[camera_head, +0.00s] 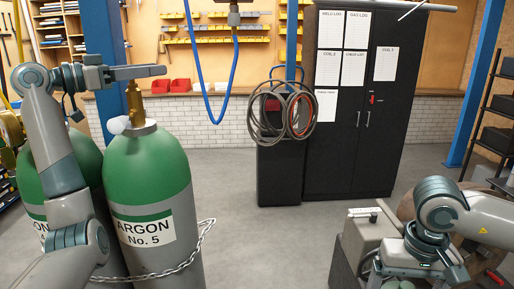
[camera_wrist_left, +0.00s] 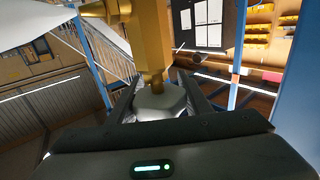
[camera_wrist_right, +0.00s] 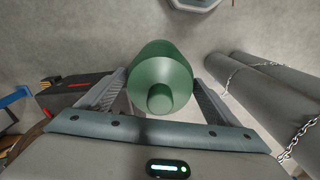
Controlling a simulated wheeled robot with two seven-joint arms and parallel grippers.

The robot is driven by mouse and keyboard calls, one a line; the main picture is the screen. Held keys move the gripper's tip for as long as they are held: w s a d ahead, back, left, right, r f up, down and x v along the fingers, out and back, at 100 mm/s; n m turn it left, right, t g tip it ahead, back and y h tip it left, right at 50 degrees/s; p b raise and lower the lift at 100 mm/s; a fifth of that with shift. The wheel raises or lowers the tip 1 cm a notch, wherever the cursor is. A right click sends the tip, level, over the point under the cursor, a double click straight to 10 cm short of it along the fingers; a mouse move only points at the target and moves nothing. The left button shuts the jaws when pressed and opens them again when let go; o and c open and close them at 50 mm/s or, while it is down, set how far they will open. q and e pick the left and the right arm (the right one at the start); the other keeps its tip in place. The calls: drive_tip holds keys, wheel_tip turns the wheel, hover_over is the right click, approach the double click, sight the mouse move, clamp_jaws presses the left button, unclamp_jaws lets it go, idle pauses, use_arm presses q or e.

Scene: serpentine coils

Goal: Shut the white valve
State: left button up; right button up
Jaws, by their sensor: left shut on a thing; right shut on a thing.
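A green and grey argon cylinder (camera_head: 150,190), labelled No. 5, stands upright at the left in the head view. A brass stem (camera_head: 134,98) rises from its top. My left gripper (camera_head: 150,72) is level at the top of this stem, its fingers pointing right. In the left wrist view its fingers stand on both sides of the pale, faceted valve knob (camera_wrist_left: 160,103), joined to a brass body (camera_wrist_left: 150,35). A rounded white part (camera_head: 118,125) juts from the cylinder's neck. My right gripper (camera_wrist_right: 160,95) is shut on a green, rounded, stepped object (camera_wrist_right: 160,75).
Another green cylinder (camera_head: 78,150) stands just behind, and a chain (camera_head: 185,262) crosses the front one. A black cabinet (camera_head: 350,110) and a stand with coiled hoses (camera_head: 280,112) are at the back. The middle floor (camera_head: 250,230) is clear. A grey machine (camera_head: 365,235) stands at the right.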

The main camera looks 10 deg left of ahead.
idle(0.3)
use_arm(q)
drive_tip(key=o, duration=1.1)
drive_tip(key=shift+c, duration=0.2)
drive_tip(key=shift+r, duration=0.15)
use_arm(e)
drive_tip(key=shift+f, duration=0.1)
drive_tip(key=shift+f+b, duration=0.55)
drive_tip(key=shift+b, duration=0.05)
use_arm(q)
drive_tip(key=d+r+b, duration=0.5)
drive_tip(key=d+r, duration=0.5)
drive_tip(key=d, duration=0.1)
drive_tip(key=shift+s+d+r+b, duration=0.2)
drive_tip(key=shift+d+r+b, duration=0.15)
use_arm(e)
drive_tip(key=shift+f, duration=2.85)
